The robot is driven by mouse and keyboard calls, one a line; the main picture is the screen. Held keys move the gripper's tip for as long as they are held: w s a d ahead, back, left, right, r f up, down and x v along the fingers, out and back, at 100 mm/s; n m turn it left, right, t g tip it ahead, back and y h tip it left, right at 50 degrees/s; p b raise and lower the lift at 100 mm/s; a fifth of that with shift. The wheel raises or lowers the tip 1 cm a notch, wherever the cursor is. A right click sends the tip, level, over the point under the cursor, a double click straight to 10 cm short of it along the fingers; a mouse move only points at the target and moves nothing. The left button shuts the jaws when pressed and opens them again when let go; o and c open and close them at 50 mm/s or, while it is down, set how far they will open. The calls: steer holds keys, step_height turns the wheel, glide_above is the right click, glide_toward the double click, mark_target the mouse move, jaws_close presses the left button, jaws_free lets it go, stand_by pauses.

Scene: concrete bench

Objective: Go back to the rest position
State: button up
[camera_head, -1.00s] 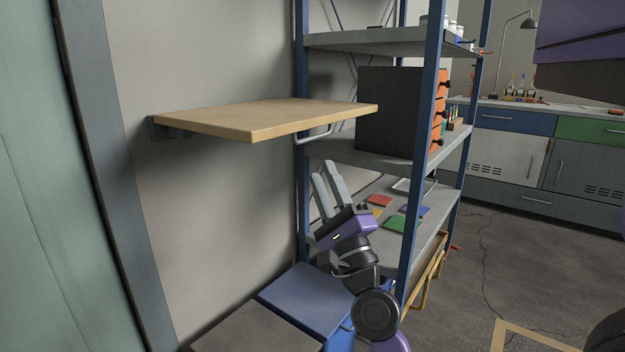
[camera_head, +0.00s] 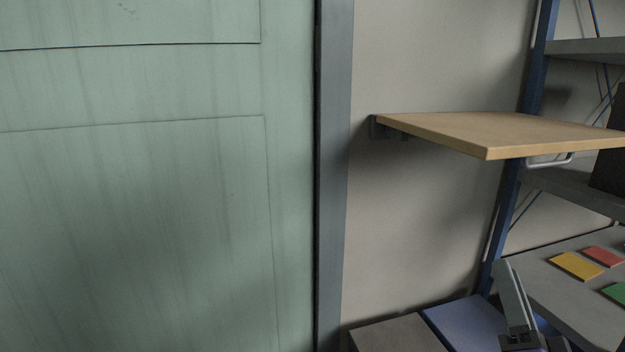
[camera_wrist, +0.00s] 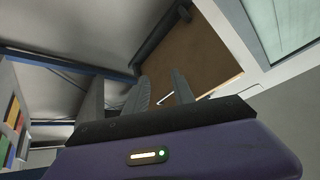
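My gripper (camera_head: 507,275) shows at the bottom right of the head view, in front of the blue-posted rack, with its fingers pointing up. Only part of it is in that frame. In the wrist view my gripper (camera_wrist: 160,80) has its fingers apart, with nothing seen between them. The underside of a wooden wall shelf (camera_wrist: 195,55) is beyond the fingertips there.
The wooden wall shelf (camera_head: 480,132) juts out above and is bare. A metal rack (camera_head: 545,290) stands at the right, with yellow (camera_head: 576,266) and red (camera_head: 603,256) flat pieces on it. A blue surface (camera_head: 465,322) lies below. A green door (camera_head: 150,220) fills the left.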

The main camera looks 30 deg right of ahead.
steer(key=s+a+f+n+y, duration=0.2)
steer(key=a+f+n+y, duration=0.2)
steer(key=a+f+n, duration=0.3)
steer(key=s+a+f+n+y, duration=0.3)
steer(key=a+f+n+y, duration=0.15)
steer(key=a, duration=0.35)
steer(key=s+a+f+n+g+y+p, duration=0.1)
steer(key=s+a+f+n+g+y, duration=0.1)
steer(key=s+a+f, duration=0.3)
steer(key=s+a+f+n+g+y+p, duration=0.1)
steer(key=s+a+f+n+g+y, duration=0.2)
steer(key=s+a, duration=0.35)
step_height(320, 180, up, 38)
steer(key=s+p, duration=0.1)
steer(key=p, duration=3.6)
steer(key=shift+p, duration=0.4)
steer(key=shift+s+r, duration=0.1)
